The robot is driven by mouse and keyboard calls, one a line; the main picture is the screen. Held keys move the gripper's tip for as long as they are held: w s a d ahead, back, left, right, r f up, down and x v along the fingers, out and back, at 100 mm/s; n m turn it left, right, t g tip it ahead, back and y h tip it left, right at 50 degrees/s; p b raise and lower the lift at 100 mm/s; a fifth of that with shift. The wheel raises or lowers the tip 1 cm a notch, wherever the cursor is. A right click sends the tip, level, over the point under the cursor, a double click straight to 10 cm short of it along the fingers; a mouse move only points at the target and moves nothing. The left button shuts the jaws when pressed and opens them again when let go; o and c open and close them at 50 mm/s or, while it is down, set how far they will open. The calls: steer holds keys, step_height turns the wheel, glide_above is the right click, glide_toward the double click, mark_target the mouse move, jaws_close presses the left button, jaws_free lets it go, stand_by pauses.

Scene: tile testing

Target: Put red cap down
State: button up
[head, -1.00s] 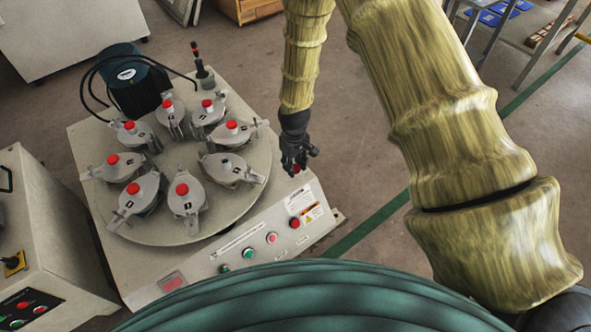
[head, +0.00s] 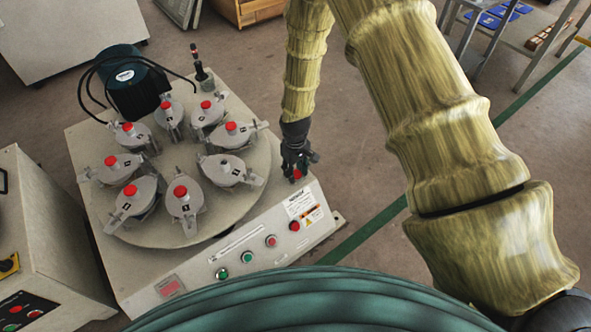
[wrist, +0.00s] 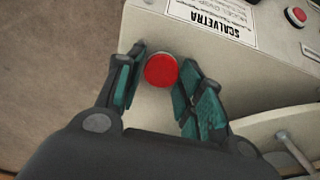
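The red cap (wrist: 161,70) sits between the two teal-padded fingers of my gripper (wrist: 163,62) in the wrist view. A finger stands close on each side of it. I cannot tell whether they press on it. In the head view the cap (head: 297,175) shows just under my gripper (head: 299,163), over the right corner of the beige machine (head: 325,205). Whether the cap touches the surface is not clear. On the turntable (head: 225,200), one grey jar (head: 228,168) has no red cap on it.
Several other grey jars with red caps (head: 180,191) stand on the turntable. Green and red buttons (head: 271,241) line the machine's front panel. A dark motor (head: 130,85) stands behind the turntable.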

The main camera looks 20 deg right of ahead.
mark_target(295, 173)
steer(key=shift+o, duration=0.7)
steer(key=shift+r, duration=0.1)
step_height(295, 173, up, 12)
steer(key=p, duration=0.4)
steer(key=s+d+f+m, duration=0.1)
steer(key=s+f, duration=0.5)
steer(key=s, duration=0.3)
steer(key=s+f+m, duration=0.1)
steer(key=s+f, duration=0.5)
steer(key=s, duration=0.3)
steer(key=s+d+f+m, duration=0.1)
steer(key=s, duration=0.8)
steer(key=s+d+f+m, duration=0.1)
steer(key=s+f, duration=0.1)
steer(key=s, duration=0.8)
steer(key=shift+d, duration=0.3)
steer(key=shift+r, duration=0.1)
step_height(295, 173, up, 26)
steer(key=p, duration=2.6)
